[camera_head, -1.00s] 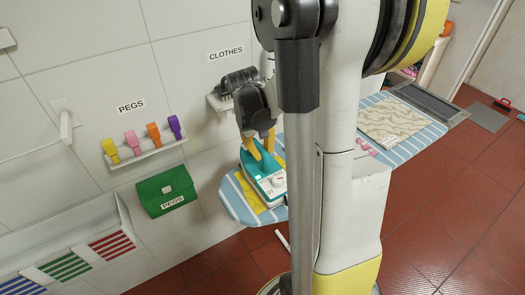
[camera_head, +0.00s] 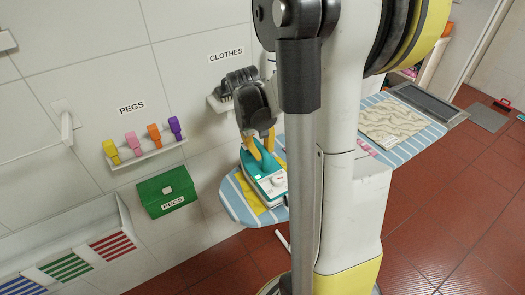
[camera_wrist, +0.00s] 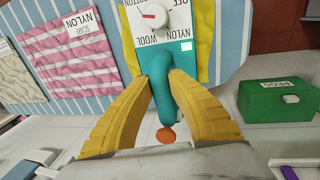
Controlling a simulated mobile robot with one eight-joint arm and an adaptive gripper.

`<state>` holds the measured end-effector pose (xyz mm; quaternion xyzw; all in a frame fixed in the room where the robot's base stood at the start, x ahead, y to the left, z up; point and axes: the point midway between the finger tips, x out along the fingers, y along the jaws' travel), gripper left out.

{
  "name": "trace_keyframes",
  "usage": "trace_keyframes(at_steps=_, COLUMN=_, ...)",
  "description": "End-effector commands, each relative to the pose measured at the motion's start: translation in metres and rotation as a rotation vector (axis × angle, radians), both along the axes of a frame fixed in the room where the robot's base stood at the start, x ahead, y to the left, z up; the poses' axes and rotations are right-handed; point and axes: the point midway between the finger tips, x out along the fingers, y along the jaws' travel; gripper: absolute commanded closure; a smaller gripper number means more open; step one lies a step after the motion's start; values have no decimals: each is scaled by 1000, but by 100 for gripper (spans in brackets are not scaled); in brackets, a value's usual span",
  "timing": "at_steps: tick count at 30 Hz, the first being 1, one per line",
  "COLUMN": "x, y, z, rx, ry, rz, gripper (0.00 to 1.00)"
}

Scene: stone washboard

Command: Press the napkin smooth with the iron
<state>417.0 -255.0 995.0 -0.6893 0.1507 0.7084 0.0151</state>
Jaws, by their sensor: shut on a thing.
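The teal and white iron (camera_head: 269,181) sits at the near end of the blue-striped ironing board (camera_head: 232,200). In the wrist view the iron's dial plate (camera_wrist: 154,22) shows words such as WOOL, NYLON and OFF. My gripper (camera_wrist: 165,100) has its yellow fingers closed around the iron's teal handle (camera_wrist: 172,90); it also shows in the head view (camera_head: 261,148). A yellow cloth (camera_head: 247,188), probably the napkin, lies flat under the iron, its edges showing on both sides. The iron covers the cloth's middle. The iron's soleplate is hidden.
A pink cloth labelled NYLON (camera_wrist: 82,53) and a beige patterned cloth (camera_head: 392,122) lie farther along the board. A green PEGS box (camera_head: 168,190) and a peg shelf (camera_head: 150,156) are on the wall. My arm blocks the board's middle in the head view.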

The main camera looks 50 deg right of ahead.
Motion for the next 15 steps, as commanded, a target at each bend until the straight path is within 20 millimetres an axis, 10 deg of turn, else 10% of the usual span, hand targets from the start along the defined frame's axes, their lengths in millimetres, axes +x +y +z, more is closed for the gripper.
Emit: trace_keyframes(at_steps=15, x=0, y=0, z=41, rx=-1, ry=0, rz=0, gripper=100)
